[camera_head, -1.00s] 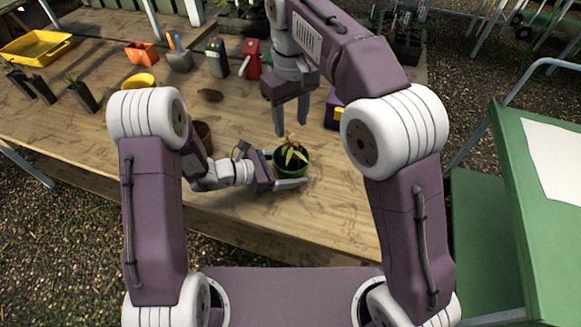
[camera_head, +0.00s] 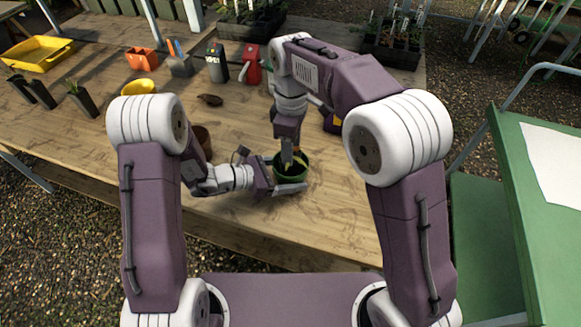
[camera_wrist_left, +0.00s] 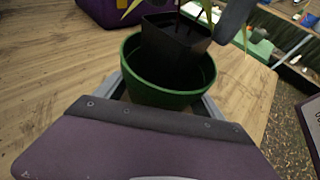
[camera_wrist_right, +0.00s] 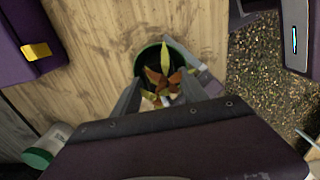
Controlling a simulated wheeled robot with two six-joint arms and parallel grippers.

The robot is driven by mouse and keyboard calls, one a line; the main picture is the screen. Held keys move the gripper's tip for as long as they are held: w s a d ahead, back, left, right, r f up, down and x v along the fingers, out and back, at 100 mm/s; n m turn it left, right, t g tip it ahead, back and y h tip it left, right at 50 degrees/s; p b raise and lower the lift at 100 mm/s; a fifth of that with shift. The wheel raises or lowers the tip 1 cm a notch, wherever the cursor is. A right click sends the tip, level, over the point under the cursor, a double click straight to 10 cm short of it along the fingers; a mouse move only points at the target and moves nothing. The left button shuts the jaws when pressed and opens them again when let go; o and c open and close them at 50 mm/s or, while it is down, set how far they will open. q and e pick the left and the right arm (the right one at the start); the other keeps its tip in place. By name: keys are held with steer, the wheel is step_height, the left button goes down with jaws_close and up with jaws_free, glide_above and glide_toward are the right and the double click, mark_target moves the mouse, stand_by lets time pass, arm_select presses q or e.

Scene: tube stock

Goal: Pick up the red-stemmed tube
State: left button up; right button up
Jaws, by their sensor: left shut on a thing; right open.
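A green pot (camera_head: 291,176) stands near the table's front edge, with a dark square tube (camera_wrist_left: 172,45) inside it. Reddish-brown and yellow-green leaves (camera_wrist_right: 165,80) rise from it in the right wrist view; the stem colour cannot be made out. My left gripper (camera_head: 288,188) is shut on the green pot, its fingers on either side of it. My right gripper (camera_wrist_right: 163,90) is open above the pot, its fingers on either side of the leaves. It points straight down in the head view. Three dark plant tubes (camera_head: 82,98) stand at the table's left; their stem colours cannot be told.
A brown pot (camera_head: 202,140) stands behind my left wrist. A purple box (camera_head: 332,121) is right of my right gripper. A yellow bowl (camera_head: 139,87), a yellow tray (camera_head: 38,54) and a red object (camera_head: 251,64) lie further back. The wooden table is clear at front right.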

step_height(320, 180, down, 5)
steer(key=shift+a+f, duration=0.1)
steer(key=shift+f, duration=0.05)
jaws_close()
step_height(320, 180, up, 10)
steer(key=shift+r, duration=0.1)
arm_select(q)
steer(key=o, duration=1.3)
steer(key=shift+o, duration=0.2)
steer(key=v, duration=1.2)
steer(key=shift+s, duration=0.1)
